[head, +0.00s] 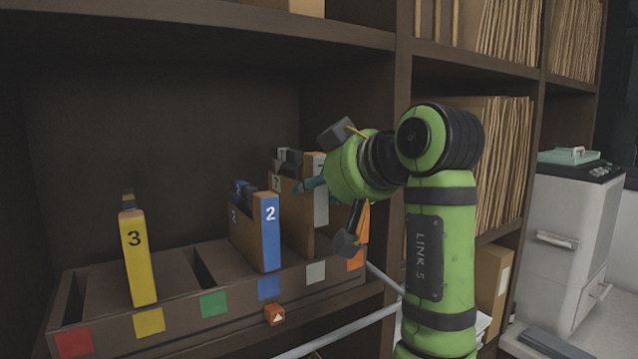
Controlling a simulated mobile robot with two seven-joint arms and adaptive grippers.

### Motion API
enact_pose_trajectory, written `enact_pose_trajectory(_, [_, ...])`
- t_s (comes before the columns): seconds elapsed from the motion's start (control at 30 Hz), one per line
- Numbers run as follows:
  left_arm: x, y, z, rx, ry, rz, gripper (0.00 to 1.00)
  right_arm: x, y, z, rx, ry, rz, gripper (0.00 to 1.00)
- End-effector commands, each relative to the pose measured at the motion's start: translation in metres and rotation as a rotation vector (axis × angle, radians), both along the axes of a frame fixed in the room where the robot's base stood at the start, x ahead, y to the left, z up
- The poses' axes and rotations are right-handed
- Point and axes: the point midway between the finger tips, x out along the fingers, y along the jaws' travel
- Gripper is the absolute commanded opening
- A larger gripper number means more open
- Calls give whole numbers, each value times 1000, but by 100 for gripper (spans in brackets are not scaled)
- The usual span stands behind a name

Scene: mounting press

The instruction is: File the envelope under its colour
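I cannot make out an envelope in the head view. The wooden sorter (185,322) on the shelf has red, yellow, green, blue, grey and orange labels along its front. A yellow file marked 3 (137,258) stands above the yellow label. A blue file marked 2 (270,235) stands above the blue label. A grey-spined file (321,200) stands behind the gripper, partly hidden, with an orange one (364,238) beside it. My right gripper (338,188) is in front of these files, its dark fingers spread wide. A small teal piece shows between them. My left gripper is out of view.
The red and green sections look empty. A small orange-red block with a white triangle (275,314) is at the sorter's front. Shelf uprights and packed paper files (507,150) stand at the right. A light grey cabinet (572,235) is at the far right.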

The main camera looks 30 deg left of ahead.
Motion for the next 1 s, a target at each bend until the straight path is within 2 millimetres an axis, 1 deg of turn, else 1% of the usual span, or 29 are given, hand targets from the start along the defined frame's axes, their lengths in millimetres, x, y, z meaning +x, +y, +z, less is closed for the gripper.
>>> enact_pose_trajectory(0.1, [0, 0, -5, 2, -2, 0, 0, 0, 0, -5, 0, 0, 0, 0])
enact_pose_trajectory(0.53, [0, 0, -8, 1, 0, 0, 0, 0, 0, -7, 0, 0, 0, 0])
enact_pose_trajectory(1.0, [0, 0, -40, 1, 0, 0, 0, 0, 0, -31, 0, 0, -1, 0])
